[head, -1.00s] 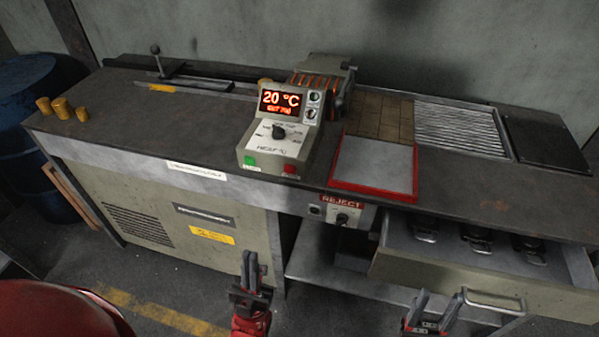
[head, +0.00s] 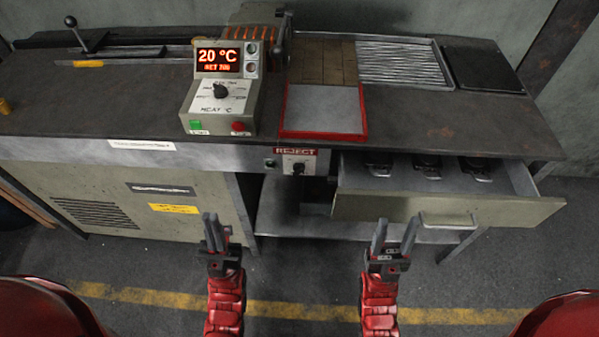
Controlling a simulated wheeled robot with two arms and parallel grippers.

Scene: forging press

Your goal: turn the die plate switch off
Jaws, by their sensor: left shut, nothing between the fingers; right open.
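A small switch panel with a black rotary knob (head: 298,168) sits on the bench front under a red REJECT sign (head: 295,152). The knob's position is too small to read, and I cannot tell whether it is the die plate switch. My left gripper (head: 214,232) is shut and empty, in front of the bench, left of the knob. My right gripper (head: 393,237) is open and empty, right of the knob.
An open drawer (head: 390,206) holding several dark metal parts juts out at right, behind my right gripper in the picture. A red-edged tray (head: 322,109) lies on the bench beside the control box. A lever (head: 75,32) stands at back left.

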